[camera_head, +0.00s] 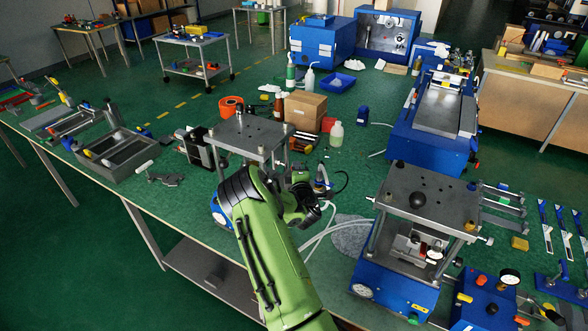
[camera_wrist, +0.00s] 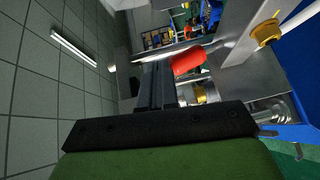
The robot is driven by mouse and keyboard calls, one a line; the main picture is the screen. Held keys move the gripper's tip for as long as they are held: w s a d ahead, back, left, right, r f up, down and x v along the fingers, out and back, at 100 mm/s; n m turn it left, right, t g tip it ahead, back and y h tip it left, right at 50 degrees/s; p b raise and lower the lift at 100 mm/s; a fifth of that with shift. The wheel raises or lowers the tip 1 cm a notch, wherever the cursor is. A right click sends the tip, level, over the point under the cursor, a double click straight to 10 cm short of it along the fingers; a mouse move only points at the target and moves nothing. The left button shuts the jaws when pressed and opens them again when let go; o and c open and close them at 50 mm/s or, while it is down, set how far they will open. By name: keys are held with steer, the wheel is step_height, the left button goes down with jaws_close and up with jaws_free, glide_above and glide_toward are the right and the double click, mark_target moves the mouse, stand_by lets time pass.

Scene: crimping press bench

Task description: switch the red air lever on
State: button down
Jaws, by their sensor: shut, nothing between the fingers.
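A red cylindrical grip (camera_wrist: 188,61), which looks like the air lever, shows in the wrist view just right of my fingertips. I cannot tell whether the fingers touch it or which position the lever is in. My gripper (camera_wrist: 155,72) is shut and empty, its dark fingers side by side. In the head view my green arm reaches over the bench beside the left press (camera_head: 250,134). The gripper's fingertips are hard to make out there, and I cannot pick out the red lever.
Yellow fittings (camera_wrist: 267,31) and metal plates lie close right of the fingers in the wrist view. A second press (camera_head: 428,205) with a blue base stands right of my arm. A cardboard box (camera_head: 305,110) and bottles stand behind. Pale hoses run across the bench.

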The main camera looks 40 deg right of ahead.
steer(key=shift+w+d+r+p, duration=0.15)
steer(key=shift+d+p, duration=0.1)
steer(key=shift+d, duration=0.2)
steer(key=shift+w+d+r+p, duration=0.15)
steer(key=shift+d+p, duration=0.1)
steer(key=shift+d, duration=0.2)
steer(key=shift+d, duration=0.1)
steer(key=shift+w, duration=0.1)
stand_by(1.0)
